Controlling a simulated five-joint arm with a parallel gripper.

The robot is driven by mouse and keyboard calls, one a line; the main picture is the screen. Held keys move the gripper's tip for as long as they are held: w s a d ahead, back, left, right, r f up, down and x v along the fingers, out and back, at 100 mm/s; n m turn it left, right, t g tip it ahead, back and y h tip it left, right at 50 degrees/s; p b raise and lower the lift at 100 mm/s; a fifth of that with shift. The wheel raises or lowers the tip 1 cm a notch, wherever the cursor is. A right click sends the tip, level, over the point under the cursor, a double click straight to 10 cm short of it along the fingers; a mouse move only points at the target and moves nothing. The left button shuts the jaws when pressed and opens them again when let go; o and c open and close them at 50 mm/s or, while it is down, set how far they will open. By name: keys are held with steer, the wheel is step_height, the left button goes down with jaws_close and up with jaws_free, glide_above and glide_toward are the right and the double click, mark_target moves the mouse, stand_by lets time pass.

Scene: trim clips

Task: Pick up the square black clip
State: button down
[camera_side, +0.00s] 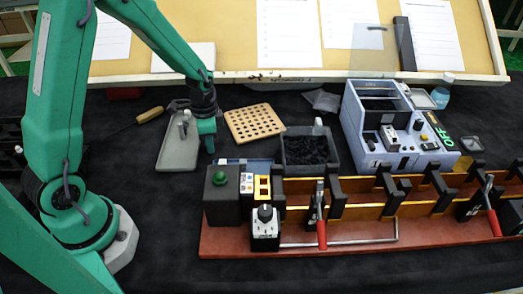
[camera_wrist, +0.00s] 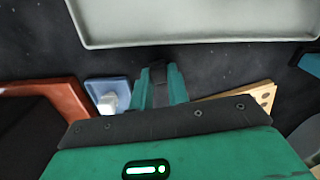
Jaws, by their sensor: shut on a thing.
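My gripper (camera_side: 207,148) points down beside the right edge of the grey-green tray (camera_side: 177,153) in the side view. In the wrist view its two teal fingers (camera_wrist: 160,86) are shut on a small, dark, squarish piece, the black clip (camera_wrist: 158,73), which shows between the fingertips. The clip cannot be made out in the side view, where the fingers hide it. The tray's pale rim (camera_wrist: 200,42) crosses the top of the wrist view, apart from the fingertips. A dark grey bin (camera_side: 307,172) holds a heap of small black pieces.
A wooden board with holes (camera_side: 254,123) lies right of my gripper. A blue-grey machine (camera_side: 395,130) stands further right. A long red-brown fixture (camera_side: 350,236) with black brackets and red-handled levers fills the front right. A screwdriver (camera_side: 150,115) lies behind the tray.

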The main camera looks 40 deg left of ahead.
steer(key=shift+r, duration=0.15)
steer(key=shift+r, duration=0.8)
step_height(320, 180, up, 2)
steer(key=shift+r, duration=0.15)
steer(key=s+d+r, duration=0.4)
steer(key=d+r, duration=0.2)
steer(key=d, duration=0.4)
steer(key=shift+s+d+r, duration=0.3)
steer(key=shift+d+r, duration=0.1)
